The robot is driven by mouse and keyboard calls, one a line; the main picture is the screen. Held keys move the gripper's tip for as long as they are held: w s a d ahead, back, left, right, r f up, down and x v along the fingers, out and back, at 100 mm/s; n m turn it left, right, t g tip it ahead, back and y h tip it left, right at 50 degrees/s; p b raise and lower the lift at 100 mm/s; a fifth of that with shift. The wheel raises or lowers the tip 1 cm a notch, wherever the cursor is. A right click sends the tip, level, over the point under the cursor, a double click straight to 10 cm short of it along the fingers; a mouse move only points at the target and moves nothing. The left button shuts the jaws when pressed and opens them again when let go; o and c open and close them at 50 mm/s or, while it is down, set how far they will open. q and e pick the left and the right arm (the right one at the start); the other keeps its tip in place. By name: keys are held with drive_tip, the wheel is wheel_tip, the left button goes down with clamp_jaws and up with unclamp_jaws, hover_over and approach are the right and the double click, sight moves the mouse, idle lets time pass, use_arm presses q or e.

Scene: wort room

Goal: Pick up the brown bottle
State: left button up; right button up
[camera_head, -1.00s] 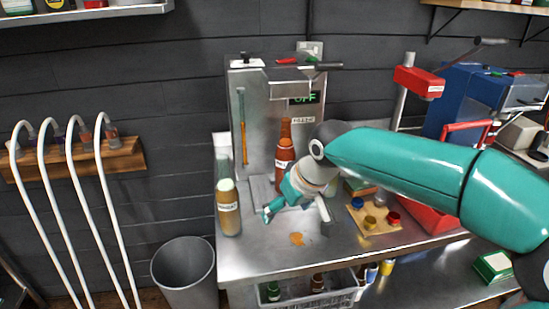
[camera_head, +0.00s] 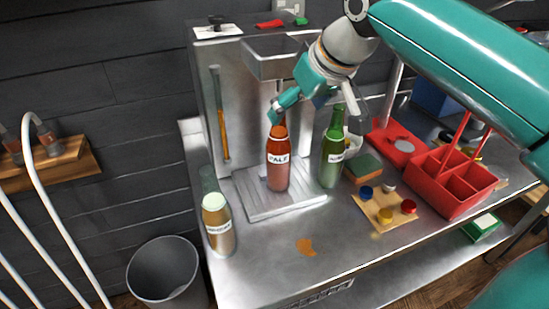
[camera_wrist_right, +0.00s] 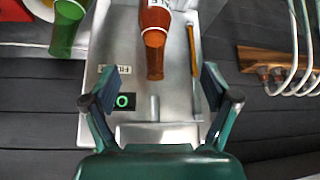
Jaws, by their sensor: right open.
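The brown bottle (camera_head: 278,172), with a white "PALE" label, stands upright on the metal plate of the filling machine. My right gripper (camera_head: 314,103) is open and empty above it, with one finger close to the bottle's neck in the head view. In the right wrist view the brown bottle (camera_wrist_right: 156,22) is at the top middle, its mouth pointing toward the gap between the open fingers (camera_wrist_right: 160,92). Neither finger clearly touches it. My left gripper is not in view.
A green bottle (camera_head: 331,165) stands just right of the brown one. The filling machine (camera_head: 205,100) rises behind. A cap board (camera_head: 378,222) and red carrier (camera_head: 440,198) are right. The front counter is mostly clear.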

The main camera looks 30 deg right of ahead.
sight(284, 132)
drive_tip(key=x, duration=1.2)
drive_tip(key=shift+d+f, duration=0.25)
drive_tip(key=shift+d, duration=0.15)
drive_tip(key=shift+r, duration=0.1)
clamp_jaws()
